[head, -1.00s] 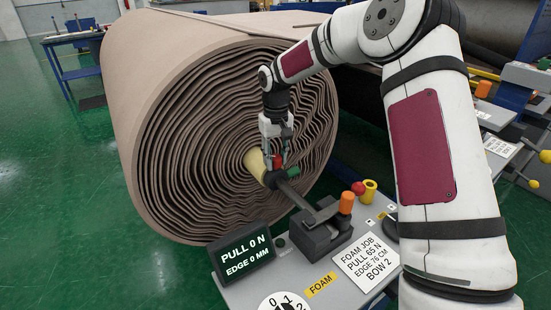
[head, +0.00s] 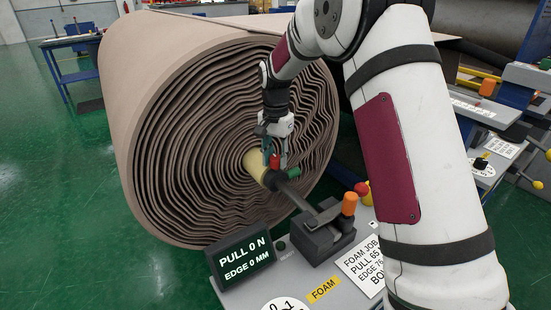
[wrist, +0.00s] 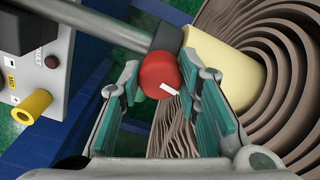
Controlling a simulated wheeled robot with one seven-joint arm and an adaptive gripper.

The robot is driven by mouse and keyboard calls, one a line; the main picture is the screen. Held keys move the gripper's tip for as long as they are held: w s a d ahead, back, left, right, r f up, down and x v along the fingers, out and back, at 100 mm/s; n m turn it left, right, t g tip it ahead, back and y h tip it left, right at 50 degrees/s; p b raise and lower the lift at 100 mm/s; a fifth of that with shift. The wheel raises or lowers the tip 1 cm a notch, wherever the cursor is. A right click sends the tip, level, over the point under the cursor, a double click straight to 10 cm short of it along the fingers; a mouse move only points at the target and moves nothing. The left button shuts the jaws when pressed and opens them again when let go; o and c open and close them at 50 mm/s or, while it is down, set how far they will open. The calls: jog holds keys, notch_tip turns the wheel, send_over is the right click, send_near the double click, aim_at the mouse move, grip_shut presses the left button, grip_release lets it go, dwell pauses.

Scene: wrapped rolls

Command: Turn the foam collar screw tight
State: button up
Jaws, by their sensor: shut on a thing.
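The foam collar (head: 272,181) is a dark ring on the steel shaft, against the pale yellow core (head: 254,166) of the big foam roll (head: 150,125). Its screw has a red round knob (wrist: 157,72) with a white mark on its face. My gripper (head: 275,160) reaches down from above and is shut on the red knob. In the wrist view the knob sits between the teal finger pads, with the dark collar (wrist: 169,37) just behind it. The screw's thread is hidden.
The shaft (head: 297,198) rests in a dark block with an orange handle (head: 349,203). A green piece (head: 293,173) sits beside the collar. A display (head: 240,258) reads PULL 0 N, EDGE 0 MM. A job card (head: 365,263) is partly covered by my arm. Green floor lies open at left.

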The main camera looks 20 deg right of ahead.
aim_at(276, 157)
jog(key=m, duration=0.6)
jog(key=m+p, duration=0.1)
jog(key=m, duration=0.5)
jog(key=shift+m, duration=0.4)
dwell(0.3)
jog(key=o, duration=1.1)
jog(key=shift+o, duration=0.2)
notch_tip(276, 157, up, 12)
